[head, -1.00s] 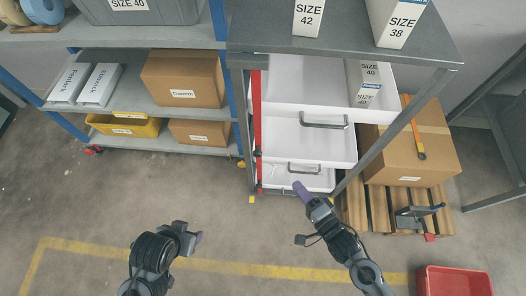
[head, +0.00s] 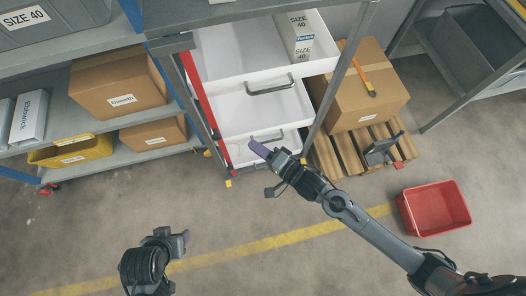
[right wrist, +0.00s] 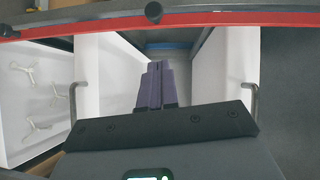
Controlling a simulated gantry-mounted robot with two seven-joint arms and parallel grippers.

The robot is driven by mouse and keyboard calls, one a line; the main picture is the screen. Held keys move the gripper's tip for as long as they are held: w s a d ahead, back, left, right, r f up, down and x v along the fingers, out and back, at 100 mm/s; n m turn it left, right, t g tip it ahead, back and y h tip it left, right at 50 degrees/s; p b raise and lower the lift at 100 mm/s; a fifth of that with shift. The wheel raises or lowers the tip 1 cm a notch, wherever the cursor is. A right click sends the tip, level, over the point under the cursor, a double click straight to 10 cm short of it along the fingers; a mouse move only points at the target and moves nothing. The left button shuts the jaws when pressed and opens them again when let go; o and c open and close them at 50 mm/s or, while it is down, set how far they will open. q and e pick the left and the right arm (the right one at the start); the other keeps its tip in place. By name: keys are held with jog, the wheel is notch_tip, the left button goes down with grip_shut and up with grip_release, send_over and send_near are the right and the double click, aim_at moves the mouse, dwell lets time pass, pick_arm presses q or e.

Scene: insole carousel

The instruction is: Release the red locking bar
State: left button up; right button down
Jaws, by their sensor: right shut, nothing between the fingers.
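The red locking bar (head: 201,92) runs down the left front edge of the drawer unit in the head view. In the right wrist view the red bar (right wrist: 235,19) crosses the top of the picture, with a dark round knob on or beside it. My right gripper (head: 258,148) is shut and empty, its purple fingers in front of the lowest white drawer. In the right wrist view its fingertips (right wrist: 155,72) point toward the bar, apart from it. My left gripper (head: 185,237) hangs over the floor at lower left, away from the unit; its jaw opening is unclear.
White drawers with a grey handle (head: 271,87) stand stepped open; a box lies in the top one. One drawer (right wrist: 35,85) holds white branched pieces. A carton (head: 365,90) on a pallet stands right of the unit. A red bin (head: 434,207) sits on the floor. Shelves stand left.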

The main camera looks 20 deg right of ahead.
jog(key=b, duration=0.2)
send_near(217, 130)
jog(key=w+d, duration=0.2)
jog(key=a, duration=0.1)
jog(key=a+b, duration=0.1)
jog(key=a, duration=0.1)
jog(key=w+a, duration=0.1)
jog(key=shift+w+a+f, duration=0.15)
jog(key=shift+a+f, duration=0.1)
jog(key=shift+f, duration=0.1)
